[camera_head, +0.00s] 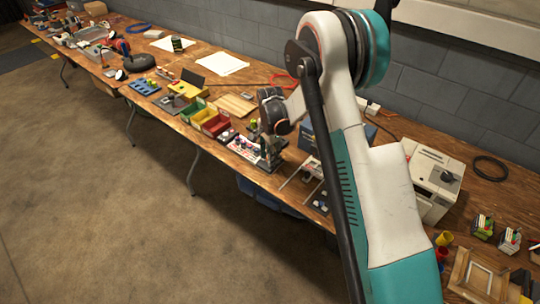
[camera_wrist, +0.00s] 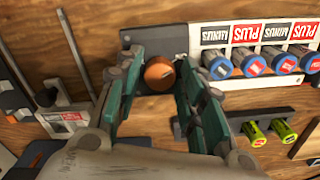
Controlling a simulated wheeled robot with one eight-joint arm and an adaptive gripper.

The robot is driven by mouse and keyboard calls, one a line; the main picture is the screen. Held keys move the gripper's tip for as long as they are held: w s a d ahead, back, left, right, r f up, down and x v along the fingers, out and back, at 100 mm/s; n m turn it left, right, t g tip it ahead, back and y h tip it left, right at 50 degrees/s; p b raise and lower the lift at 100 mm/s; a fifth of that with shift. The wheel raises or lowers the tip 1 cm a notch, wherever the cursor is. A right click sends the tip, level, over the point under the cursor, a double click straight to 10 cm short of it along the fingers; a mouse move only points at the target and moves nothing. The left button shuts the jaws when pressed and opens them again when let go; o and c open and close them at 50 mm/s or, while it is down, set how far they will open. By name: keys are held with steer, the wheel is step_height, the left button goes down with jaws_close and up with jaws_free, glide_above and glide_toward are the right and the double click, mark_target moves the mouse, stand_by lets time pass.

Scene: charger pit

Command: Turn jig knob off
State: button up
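The jig panel (camera_wrist: 228,97) is a pale strip with PLUS and MINUS labels and a row of blue terminals (camera_wrist: 250,65). At its left end, on a dark part, is a round orange-brown knob (camera_wrist: 158,74). My gripper (camera_wrist: 157,62) has its two teal fingers on either side of the knob, apart, with a gap showing at the left; contact at the right is unclear. In the head view my gripper (camera_head: 268,158) points down beside the jig (camera_head: 243,148), and hides the knob. The knob's setting is not readable.
Two yellow-green cylinders (camera_wrist: 268,132) sit in a dark holder below the panel. On the wooden bench, red, green and yellow bins (camera_head: 208,118) are left of my gripper, and a white box-shaped device (camera_head: 437,180) is to the right.

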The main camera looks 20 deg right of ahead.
steer(key=shift+c, duration=0.2)
steer(key=c, duration=0.7)
